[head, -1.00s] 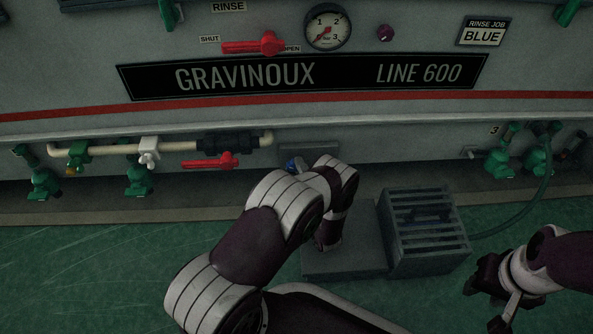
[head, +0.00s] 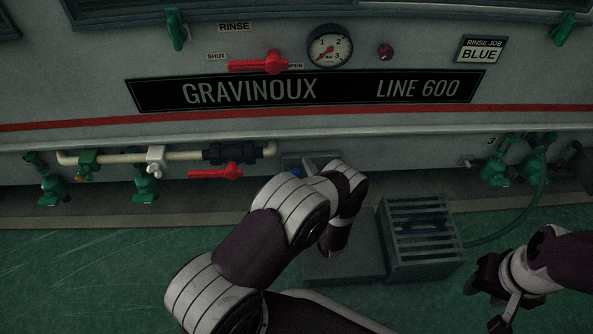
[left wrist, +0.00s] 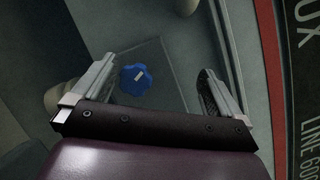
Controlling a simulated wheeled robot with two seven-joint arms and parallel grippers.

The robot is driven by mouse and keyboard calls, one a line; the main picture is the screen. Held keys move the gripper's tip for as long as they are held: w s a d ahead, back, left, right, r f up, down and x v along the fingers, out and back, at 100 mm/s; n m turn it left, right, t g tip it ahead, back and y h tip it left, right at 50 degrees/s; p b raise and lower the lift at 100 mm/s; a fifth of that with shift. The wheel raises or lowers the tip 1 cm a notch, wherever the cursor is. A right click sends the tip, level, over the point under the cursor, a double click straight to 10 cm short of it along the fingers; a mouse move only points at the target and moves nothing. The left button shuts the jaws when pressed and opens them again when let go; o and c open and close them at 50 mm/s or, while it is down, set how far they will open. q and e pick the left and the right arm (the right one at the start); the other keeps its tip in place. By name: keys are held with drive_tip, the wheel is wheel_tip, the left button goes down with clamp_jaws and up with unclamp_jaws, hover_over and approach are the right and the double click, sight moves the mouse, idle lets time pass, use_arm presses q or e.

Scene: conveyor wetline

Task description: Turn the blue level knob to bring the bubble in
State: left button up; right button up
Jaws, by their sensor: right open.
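The blue level knob (left wrist: 136,79) shows in the left wrist view as a lobed disc on a grey plate (left wrist: 160,100). A small part of the knob (head: 296,173) also shows in the head view, mostly behind my left arm. My left gripper (left wrist: 160,69) is open, and the knob appears between its two spread fingers, nearer the left one. The knob looks beyond the fingertips and apart from them. In the head view my left gripper is mostly hidden by its own arm. My right gripper (head: 490,292) is open at the lower right, away from the knob. I cannot make out the bubble.
A grey slatted crate (head: 425,258) stands right of my left arm. A red lever (head: 215,172) and pipe (head: 120,157) with green valves run along the machine's lower left. A green hose (head: 510,222) curves at the right. The green floor is clear at the left.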

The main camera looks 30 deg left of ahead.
use_arm(q)
drive_tip(key=shift+t, duration=0.6)
drive_tip(key=d+r+p, duration=0.1)
drive_tip(key=d+r, duration=0.1)
drive_tip(key=d, duration=0.1)
drive_tip(key=w+d+r+p, duration=0.1)
drive_tip(key=d+r, duration=0.2)
drive_tip(key=d, duration=0.1)
drive_tip(key=d+r+p, duration=0.1)
drive_tip(key=d+r, duration=0.1)
drive_tip(key=d, duration=0.1)
drive_tip(key=shift+w+d+r, duration=0.15)
drive_tip(key=shift+w+r, duration=0.15)
drive_tip(key=shift+c, duration=0.6)
drive_tip(key=shift+d, duration=0.3)
use_arm(e)
drive_tip(key=r, duration=0.5)
drive_tip(key=shift+s+d, duration=0.15)
drive_tip(key=shift+d, duration=0.15)
use_arm(q)
drive_tip(key=shift+p, duration=0.3)
